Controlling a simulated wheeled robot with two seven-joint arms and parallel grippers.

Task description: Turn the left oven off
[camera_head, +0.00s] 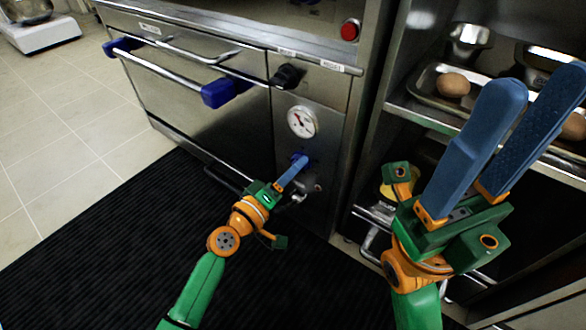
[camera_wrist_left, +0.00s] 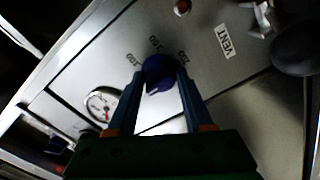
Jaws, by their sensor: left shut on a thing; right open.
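The oven (camera_head: 190,105) is a steel unit with a blue-ended handle bar on its door, at the left in the head view. A blue knob (camera_wrist_left: 158,69) sits on its control panel, with temperature numbers printed around it. My left gripper (camera_head: 299,160) is at the panel below the round gauge. In the left wrist view, the fingers of my left gripper (camera_wrist_left: 158,78) lie on both sides of the knob and are shut on it. My fingers partly hide the knob in the head view. My right gripper (camera_head: 538,88) is open and empty, in front of the shelves.
A white gauge (camera_head: 302,121), a black knob (camera_head: 287,76) and a red button (camera_head: 350,30) are on the oven front. Shelves at the right hold a metal tray (camera_head: 425,95) with brown round items. A black mat (camera_head: 120,245) covers the floor in front.

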